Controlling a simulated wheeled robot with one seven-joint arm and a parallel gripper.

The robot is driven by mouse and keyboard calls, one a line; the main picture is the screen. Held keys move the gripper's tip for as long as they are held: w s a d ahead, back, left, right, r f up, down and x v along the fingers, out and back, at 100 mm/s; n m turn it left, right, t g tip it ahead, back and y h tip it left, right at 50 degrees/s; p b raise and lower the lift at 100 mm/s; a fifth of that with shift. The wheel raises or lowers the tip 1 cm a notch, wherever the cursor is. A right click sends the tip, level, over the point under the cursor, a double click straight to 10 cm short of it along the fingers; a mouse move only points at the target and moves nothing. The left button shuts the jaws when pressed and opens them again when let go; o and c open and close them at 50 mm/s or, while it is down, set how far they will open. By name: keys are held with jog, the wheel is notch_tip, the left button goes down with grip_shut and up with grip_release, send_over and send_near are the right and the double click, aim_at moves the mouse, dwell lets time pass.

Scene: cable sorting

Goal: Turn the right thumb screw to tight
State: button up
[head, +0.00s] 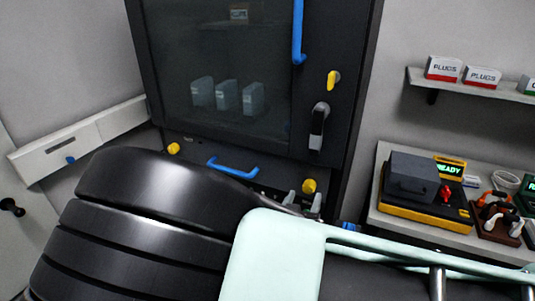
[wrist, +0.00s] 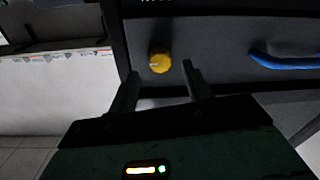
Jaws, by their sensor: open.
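The right thumb screw (head: 309,186) is a yellow knob on the dark lower panel of the cabinet, right of the blue handle. My gripper (head: 304,199) is open, its grey fingertips showing close below this screw in the head view. In the wrist view, my gripper (wrist: 158,82) has its fingers apart with nothing between them. A round yellow knob (wrist: 159,62) shows just beyond the tips, roughly centred in the gap. A pale mark is on its face.
Another yellow thumb screw (head: 173,148) is at the panel's left. The blue handle (head: 232,169) sits between the screws and also shows in the wrist view (wrist: 285,62). A bench with a black-and-yellow device (head: 425,190) stands at the right. My arm hides the lower area.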

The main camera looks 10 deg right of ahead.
aim_at(308, 189)
jog(key=shift+x, duration=1.55)
jog(key=c, duration=1)
jog(key=shift+o, duration=0.2)
